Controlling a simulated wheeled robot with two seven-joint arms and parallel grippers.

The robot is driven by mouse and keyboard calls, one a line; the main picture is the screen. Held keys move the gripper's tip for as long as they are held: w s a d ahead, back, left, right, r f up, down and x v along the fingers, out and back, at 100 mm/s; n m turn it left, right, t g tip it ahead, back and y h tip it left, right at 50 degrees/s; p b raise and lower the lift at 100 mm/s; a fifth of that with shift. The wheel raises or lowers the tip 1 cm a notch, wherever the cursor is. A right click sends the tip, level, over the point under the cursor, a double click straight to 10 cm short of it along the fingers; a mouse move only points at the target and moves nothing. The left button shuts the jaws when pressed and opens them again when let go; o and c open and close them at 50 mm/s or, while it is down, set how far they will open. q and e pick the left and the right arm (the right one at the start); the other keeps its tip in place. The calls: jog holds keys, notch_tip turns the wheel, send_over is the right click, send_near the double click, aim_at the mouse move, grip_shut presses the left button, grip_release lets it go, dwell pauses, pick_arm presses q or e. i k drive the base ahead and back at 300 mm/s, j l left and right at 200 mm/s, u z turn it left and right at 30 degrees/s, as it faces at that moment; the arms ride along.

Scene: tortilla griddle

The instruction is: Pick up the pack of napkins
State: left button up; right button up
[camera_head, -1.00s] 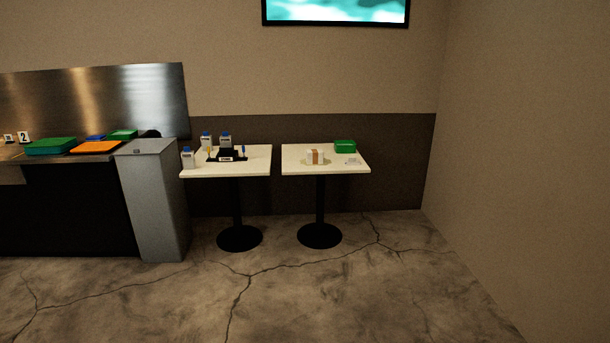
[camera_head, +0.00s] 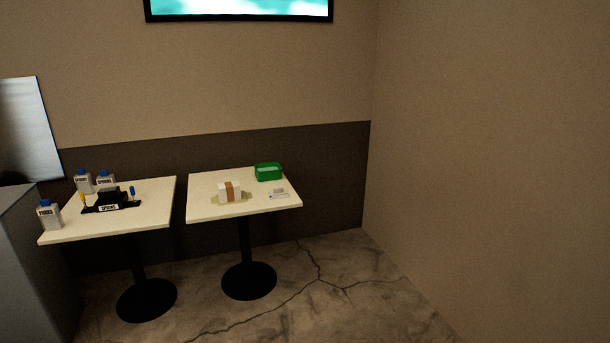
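A white pack with a brown band (camera_head: 230,191), which looks like the pack of napkins, lies on the right-hand white table (camera_head: 205,208), near the middle of its top. It seems to rest on a flat yellowish piece. Neither of my grippers shows in the head view.
A green container (camera_head: 268,172) and a small white item (camera_head: 278,193) share that table. The left-hand table (camera_head: 150,217) holds several blue-capped containers and a black holder (camera_head: 112,200). A grey cabinet (camera_head: 25,270) stands at the left; a wall closes the right. The floor in front is clear.

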aim_at(230, 192)
jog(key=i+z, duration=0.1)
jog(key=i, duration=1.75)
jog(key=i+l+u, duration=0.1)
jog(key=i+u, duration=0.3)
jog(key=i, duration=0.2)
jog(key=i+l+u, duration=0.35)
jog(key=i, duration=0.2)
jog(key=i+l+u, duration=0.4)
jog(key=i, duration=0.15)
